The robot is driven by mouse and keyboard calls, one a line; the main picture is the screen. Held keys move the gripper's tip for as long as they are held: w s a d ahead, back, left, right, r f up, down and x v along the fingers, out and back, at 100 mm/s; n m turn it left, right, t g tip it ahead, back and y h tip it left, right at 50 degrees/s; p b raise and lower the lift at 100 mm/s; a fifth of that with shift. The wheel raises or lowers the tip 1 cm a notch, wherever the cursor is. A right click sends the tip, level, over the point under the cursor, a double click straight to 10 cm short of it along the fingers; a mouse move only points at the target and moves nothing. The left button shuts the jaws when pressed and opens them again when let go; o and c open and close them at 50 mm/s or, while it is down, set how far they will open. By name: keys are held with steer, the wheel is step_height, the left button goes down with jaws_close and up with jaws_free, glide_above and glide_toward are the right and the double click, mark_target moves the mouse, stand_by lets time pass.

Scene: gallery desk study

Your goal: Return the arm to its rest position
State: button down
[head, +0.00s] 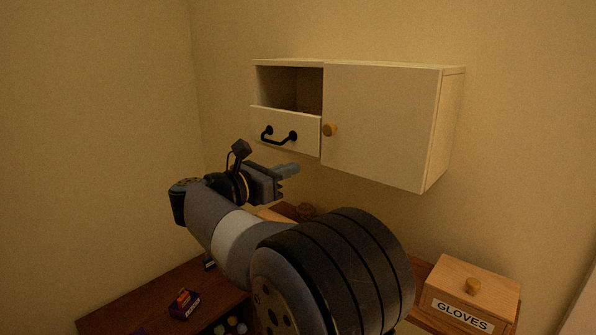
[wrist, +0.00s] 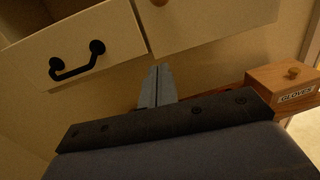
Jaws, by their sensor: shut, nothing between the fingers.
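My gripper (head: 290,169) is raised in front of the wall, just below the wall cabinet's drawer in the head view. Its two fingers lie together and hold nothing; they also show in the wrist view (wrist: 157,86). My arm reaches up from the lower middle of the head view and hides part of the desk. The gripper appears apart from the cabinet.
A cream wall cabinet (head: 385,120) has an open cubby, a closed door and a drawer (head: 305,132) with a black handle. A wooden box labelled GLOVES (head: 478,287) sits at right. A small dark red box (head: 185,304) is on the brown desk (head: 150,299).

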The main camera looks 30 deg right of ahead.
steer(key=v, duration=0.5)
steer(key=shift+s+d+b, duration=0.1)
steer(key=shift+s+b, duration=0.15)
steer(key=shift+b, duration=0.15)
